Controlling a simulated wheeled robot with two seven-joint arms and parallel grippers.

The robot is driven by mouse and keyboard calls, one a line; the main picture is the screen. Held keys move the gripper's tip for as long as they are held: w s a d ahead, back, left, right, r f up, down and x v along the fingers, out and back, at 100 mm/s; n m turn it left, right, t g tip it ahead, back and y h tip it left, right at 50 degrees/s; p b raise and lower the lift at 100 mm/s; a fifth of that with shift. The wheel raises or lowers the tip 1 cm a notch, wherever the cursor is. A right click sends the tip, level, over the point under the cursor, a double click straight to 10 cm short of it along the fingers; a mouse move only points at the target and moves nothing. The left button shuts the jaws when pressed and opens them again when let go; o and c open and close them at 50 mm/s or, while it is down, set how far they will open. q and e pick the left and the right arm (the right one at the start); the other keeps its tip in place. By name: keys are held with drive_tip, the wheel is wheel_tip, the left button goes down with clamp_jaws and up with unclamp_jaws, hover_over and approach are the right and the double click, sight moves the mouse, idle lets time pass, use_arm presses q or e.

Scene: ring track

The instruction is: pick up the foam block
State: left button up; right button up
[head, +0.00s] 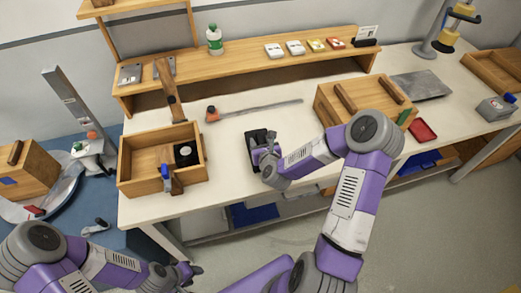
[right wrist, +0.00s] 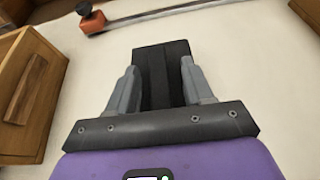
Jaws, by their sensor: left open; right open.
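A dark grey, flat-sided block (right wrist: 174,52), which looks like the foam block, lies on the white bench top. It also shows in the head view (head: 251,151), partly hidden by my right gripper. My right gripper (right wrist: 160,74) is open, with one finger on each side of the block in the wrist view. Whether the fingers touch it I cannot tell. In the head view my right gripper (head: 264,141) is over the block from the front right. My left gripper (head: 188,272) is open and empty, low in front of the bench, far from the block.
An open wooden box (head: 128,175) with a black item and a blue-handled tool stands left of the block. A bar clamp (head: 255,108) lies behind it. A wooden case (head: 330,107) stands at right, near my right forearm. A shelf (head: 225,65) runs along the back.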

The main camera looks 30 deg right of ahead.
drive_tip(key=shift+w+f, duration=0.15)
drive_tip(key=shift+w, duration=0.2)
drive_tip(key=shift+c, duration=0.5)
